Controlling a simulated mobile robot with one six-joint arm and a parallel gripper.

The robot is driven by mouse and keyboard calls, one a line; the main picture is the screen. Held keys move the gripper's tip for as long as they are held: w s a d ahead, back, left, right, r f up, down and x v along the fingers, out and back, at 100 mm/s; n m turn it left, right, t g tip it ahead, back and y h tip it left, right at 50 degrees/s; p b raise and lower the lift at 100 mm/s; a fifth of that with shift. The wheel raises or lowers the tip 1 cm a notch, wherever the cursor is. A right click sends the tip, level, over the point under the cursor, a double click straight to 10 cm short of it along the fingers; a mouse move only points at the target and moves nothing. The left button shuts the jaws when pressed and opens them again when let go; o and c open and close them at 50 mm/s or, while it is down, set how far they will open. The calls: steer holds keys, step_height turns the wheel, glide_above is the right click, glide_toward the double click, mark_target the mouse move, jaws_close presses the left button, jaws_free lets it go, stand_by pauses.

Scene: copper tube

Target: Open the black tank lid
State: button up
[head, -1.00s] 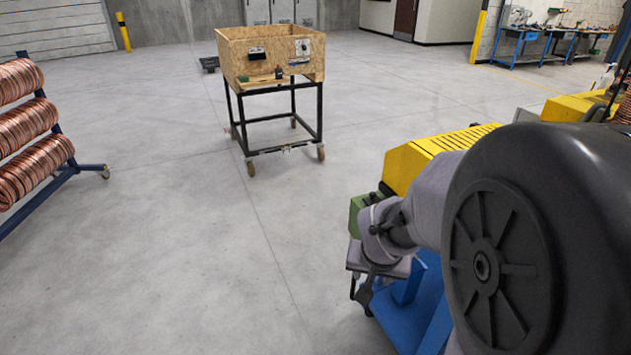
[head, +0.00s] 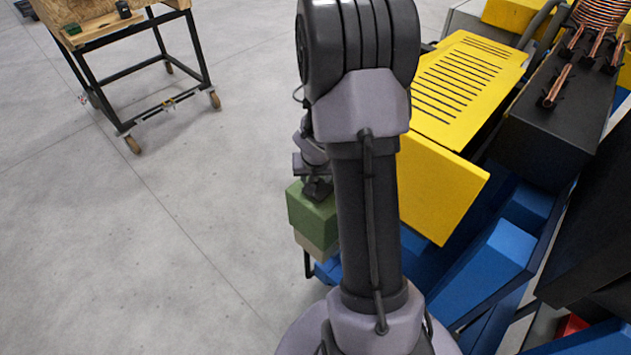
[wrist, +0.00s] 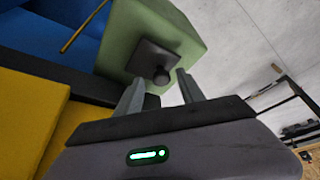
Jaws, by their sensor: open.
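The green tank (wrist: 190,30) fills the top middle of the wrist view, with a square black lid (wrist: 150,55) on its face. A round black knob (wrist: 162,76) stands out from the lid. My gripper (wrist: 159,79) is open, its two fingers on either side of the knob in the picture. I cannot tell whether they touch it. In the head view the green tank (head: 308,212) sits left of my arm.
A yellow slotted cover (head: 468,80) and blue machine frame (head: 485,275) lie right of my arm. A black block (head: 560,115) with copper pieces is farther right. A wheeled cart with a wooden box (head: 95,30) stands at upper left. The floor at left is clear.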

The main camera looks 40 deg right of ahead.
steer(key=shift+a, duration=0.1)
steer(key=shift+w, duration=0.15)
jaws_close()
stand_by(1.3)
